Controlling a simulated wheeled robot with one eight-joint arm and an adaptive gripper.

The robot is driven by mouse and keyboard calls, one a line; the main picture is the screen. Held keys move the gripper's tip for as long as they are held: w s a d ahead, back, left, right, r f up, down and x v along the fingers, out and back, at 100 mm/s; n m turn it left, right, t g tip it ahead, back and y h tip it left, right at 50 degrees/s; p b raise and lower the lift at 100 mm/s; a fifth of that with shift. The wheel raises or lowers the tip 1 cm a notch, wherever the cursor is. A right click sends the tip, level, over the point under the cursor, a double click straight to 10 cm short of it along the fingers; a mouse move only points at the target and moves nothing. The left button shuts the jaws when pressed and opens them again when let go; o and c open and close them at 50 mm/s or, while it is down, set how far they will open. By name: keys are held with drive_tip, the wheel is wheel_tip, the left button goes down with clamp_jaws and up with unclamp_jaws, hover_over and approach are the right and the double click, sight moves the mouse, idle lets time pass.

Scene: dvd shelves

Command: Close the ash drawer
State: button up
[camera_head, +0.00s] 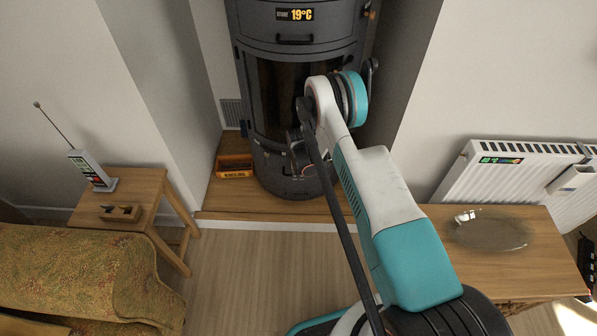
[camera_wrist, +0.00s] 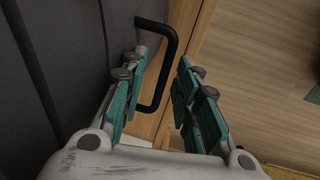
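The dark grey stove (camera_head: 297,52) stands at the back centre in the head view. Its lower front, where my gripper works, is largely hidden by my arm. In the wrist view a black bar handle (camera_wrist: 171,50) sticks out from the dark grey stove front (camera_wrist: 75,50). I cannot tell how far the ash drawer is out. My gripper (camera_wrist: 162,62) is open, with its two teal-padded fingers apart. The handle shows between and just beyond the fingers; I cannot tell whether they touch it.
A box (camera_head: 234,166) sits on the wooden plinth left of the stove. A small wooden table (camera_head: 150,182) stands left, a wooden table (camera_head: 480,268) with a glass-like object right. Wall corners flank the alcove. The floor (camera_head: 235,265) in front is clear.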

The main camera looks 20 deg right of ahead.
wheel_tip(320, 180, up, 11)
drive_tip(key=s, duration=0.2)
drive_tip(key=shift+a+r, duration=0.2)
drive_tip(key=shift+a, duration=0.1)
idle(0.4)
drive_tip(key=s+r+m+t, duration=0.1)
drive_tip(key=s+r+m, duration=0.15)
drive_tip(key=r, duration=0.85)
drive_tip(key=s+r+m, duration=0.2)
drive_tip(key=s+r, duration=0.2)
drive_tip(key=r, duration=0.7)
drive_tip(key=s+r+m+t, duration=0.1)
drive_tip(key=s+r+m, duration=0.15)
drive_tip(key=r, duration=0.95)
drive_tip(key=s+a+r+m+t, duration=0.1)
drive_tip(key=s+r+m, duration=0.2)
drive_tip(key=s+r, duration=0.7)
drive_tip(key=s+m+t, duration=0.2)
drive_tip(key=s+m, duration=0.2)
drive_tip(key=s, duration=1.2)
drive_tip(key=shift+s+a+f+m+y, duration=0.3)
drive_tip(key=shift+s+f, duration=0.1)
drive_tip(key=shift+f, duration=0.05)
